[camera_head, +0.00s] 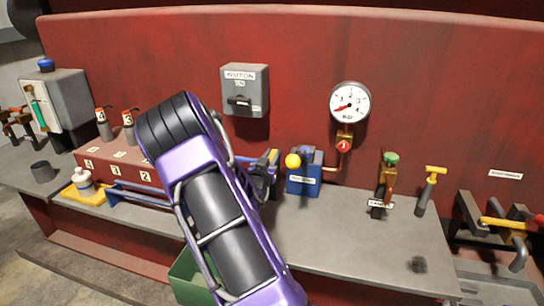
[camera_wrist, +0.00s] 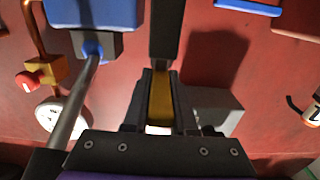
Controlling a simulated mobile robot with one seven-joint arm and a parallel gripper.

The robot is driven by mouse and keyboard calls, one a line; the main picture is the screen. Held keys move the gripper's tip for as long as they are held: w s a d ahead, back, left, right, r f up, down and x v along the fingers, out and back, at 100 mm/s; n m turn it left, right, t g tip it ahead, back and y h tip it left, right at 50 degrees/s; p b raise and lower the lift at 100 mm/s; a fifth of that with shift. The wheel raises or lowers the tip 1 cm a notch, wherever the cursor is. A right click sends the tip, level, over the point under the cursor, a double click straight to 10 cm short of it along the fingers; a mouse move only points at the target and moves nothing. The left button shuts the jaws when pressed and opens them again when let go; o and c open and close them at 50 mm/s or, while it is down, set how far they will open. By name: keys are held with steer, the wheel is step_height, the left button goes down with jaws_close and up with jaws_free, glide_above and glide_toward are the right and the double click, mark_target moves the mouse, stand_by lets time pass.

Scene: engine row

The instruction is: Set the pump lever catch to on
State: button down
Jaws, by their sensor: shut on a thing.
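The blue pump (camera_head: 303,180) stands on the bench against the red wall. My gripper (camera_head: 266,172) is just left of the pump, partly hidden by my purple arm. In the wrist view my gripper (camera_wrist: 160,98) is shut on a yellow piece (camera_wrist: 160,105) below a dark upright bar (camera_wrist: 164,35). I cannot tell whether this piece is the catch or how it is set.
A pressure gauge (camera_head: 349,102) and a grey ignition box (camera_head: 245,90) are on the wall above. A green-topped valve (camera_head: 389,175) and a yellow-handled tool (camera_head: 430,185) stand to the right. A green bin (camera_head: 190,280) is below my arm. The bench front right of the pump is mostly clear.

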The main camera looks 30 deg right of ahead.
steer(key=shift+f+b, duration=0.1)
steer(key=shift+b, duration=0.2)
steer(key=shift+s+d+f+n+t+y+b, duration=0.1)
steer(key=shift+s+d+n+t+y+b, duration=0.1)
steer(key=shift+n+t+y+b, duration=0.5)
steer(key=n+t+y+b, duration=0.2)
steer(key=b, duration=0.1)
steer(key=n+y+b, duration=0.1)
steer(key=y+b, duration=0.1)
steer(key=shift+s+d+r+t, duration=0.1)
steer(key=shift+d+r+t, duration=0.15)
steer(key=shift+t, duration=0.15)
steer(key=c, duration=0.7)
jaws_free()
steer(key=shift+f, duration=0.1)
